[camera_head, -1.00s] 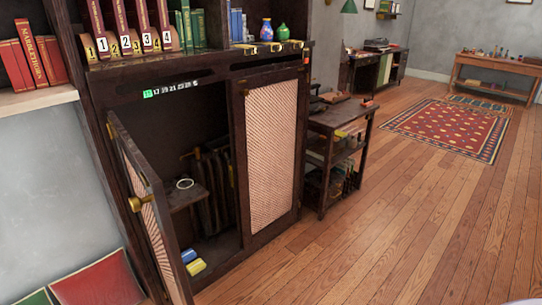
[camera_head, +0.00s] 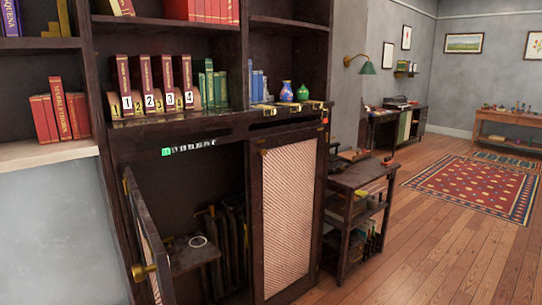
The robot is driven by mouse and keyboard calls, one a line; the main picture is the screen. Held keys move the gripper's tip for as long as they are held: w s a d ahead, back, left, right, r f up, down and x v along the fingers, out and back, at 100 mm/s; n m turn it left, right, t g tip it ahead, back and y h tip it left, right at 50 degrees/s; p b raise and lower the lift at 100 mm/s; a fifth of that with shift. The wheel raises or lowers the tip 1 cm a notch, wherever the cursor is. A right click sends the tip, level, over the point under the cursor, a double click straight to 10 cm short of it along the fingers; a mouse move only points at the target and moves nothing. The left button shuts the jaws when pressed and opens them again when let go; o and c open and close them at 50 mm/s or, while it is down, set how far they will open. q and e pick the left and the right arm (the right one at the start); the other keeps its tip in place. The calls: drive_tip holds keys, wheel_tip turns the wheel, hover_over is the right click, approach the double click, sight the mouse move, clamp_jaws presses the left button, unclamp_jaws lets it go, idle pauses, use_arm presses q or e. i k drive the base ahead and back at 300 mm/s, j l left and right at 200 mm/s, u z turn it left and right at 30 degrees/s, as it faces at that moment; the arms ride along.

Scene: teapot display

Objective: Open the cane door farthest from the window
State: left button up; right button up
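A dark wooden cabinet (camera_head: 185,133) stands at the centre left with two cane doors. Its left cane door (camera_head: 148,245) is swung open toward me, with a round brass knob (camera_head: 143,271) on it. Its right cane door (camera_head: 289,215) is shut, with a pale woven panel in a dark frame. Inside the open side are a shelf (camera_head: 190,257) with a white ring-like item and dark hanging shapes. No window shows in the view, so I cannot tell which door is farthest from it. Neither of my grippers is in view.
Numbered red books (camera_head: 155,85) and two small vases (camera_head: 287,91) stand above the doors. A dark side table (camera_head: 352,182) with shelves stands just right of the cabinet. The wooden floor (camera_head: 425,255) is clear at the right, with a red rug (camera_head: 470,186) farther back.

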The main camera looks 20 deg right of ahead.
sight(286, 168)
drive_tip(key=i+l, duration=0.15)
drive_tip(key=l, duration=0.25)
drive_tip(key=i+l, duration=0.2)
drive_tip(key=l, duration=0.15)
drive_tip(key=i+l, duration=0.15)
drive_tip(key=l, duration=0.25)
drive_tip(key=i+l, duration=0.15)
drive_tip(key=l, duration=0.2)
drive_tip(key=i+l, duration=0.2)
drive_tip(key=l, duration=0.2)
drive_tip(key=i+l, duration=0.15)
drive_tip(key=l, duration=0.2)
drive_tip(key=i+l, duration=0.15)
drive_tip(key=l, duration=0.25)
drive_tip(key=i+l, duration=0.2)
drive_tip(key=l, duration=0.2)
